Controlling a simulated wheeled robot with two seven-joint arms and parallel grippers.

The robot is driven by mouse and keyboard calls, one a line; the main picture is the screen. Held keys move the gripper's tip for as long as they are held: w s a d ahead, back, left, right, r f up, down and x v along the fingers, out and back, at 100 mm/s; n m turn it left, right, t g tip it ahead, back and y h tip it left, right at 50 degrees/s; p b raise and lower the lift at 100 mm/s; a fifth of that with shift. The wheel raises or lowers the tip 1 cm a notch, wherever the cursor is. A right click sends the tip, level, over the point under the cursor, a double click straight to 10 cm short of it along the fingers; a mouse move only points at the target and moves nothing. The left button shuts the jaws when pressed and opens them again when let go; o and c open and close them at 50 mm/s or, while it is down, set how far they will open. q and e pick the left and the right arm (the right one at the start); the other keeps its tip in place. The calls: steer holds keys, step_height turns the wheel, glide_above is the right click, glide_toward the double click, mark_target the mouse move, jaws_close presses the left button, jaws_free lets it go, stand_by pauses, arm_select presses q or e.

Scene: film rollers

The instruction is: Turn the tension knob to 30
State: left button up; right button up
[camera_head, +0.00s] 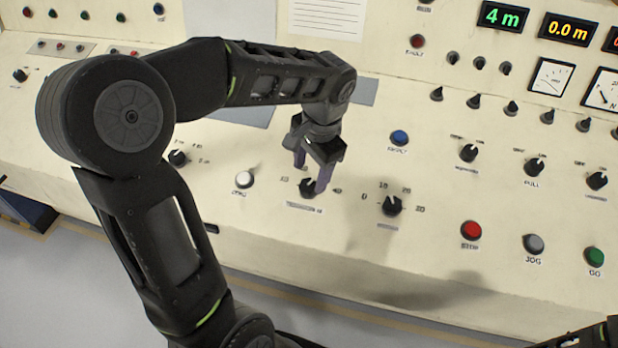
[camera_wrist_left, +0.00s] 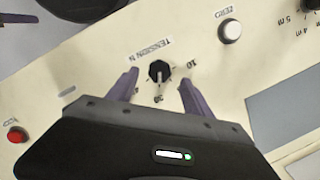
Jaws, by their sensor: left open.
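The tension knob (camera_head: 308,188) is a small black knob on the sloping cream panel, partly hidden by my gripper in the head view. In the left wrist view the knob (camera_wrist_left: 159,71) stands beside its TENSION N label, with printed 10 and 30 marks around it. Its exact setting is too small to read. My left gripper (camera_head: 311,171) is open over the knob. In the wrist view its two purple fingers (camera_wrist_left: 158,79) are on either side of the knob, with gaps between them and it. My right gripper is not in view.
A white button (camera_head: 244,179) is left of the tension knob and another black knob (camera_head: 392,205) is right of it. A blue button (camera_head: 399,138) is above right. Red (camera_head: 471,230), grey (camera_head: 534,243) and green (camera_head: 594,256) buttons line the lower right.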

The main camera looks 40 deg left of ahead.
mark_target(313, 187)
arm_select(q)
steer(key=shift+d+r, duration=0.15)
steer(key=shift+r, duration=0.85)
steer(key=shift+d+r, duration=0.15)
steer(key=shift+r, duration=0.8)
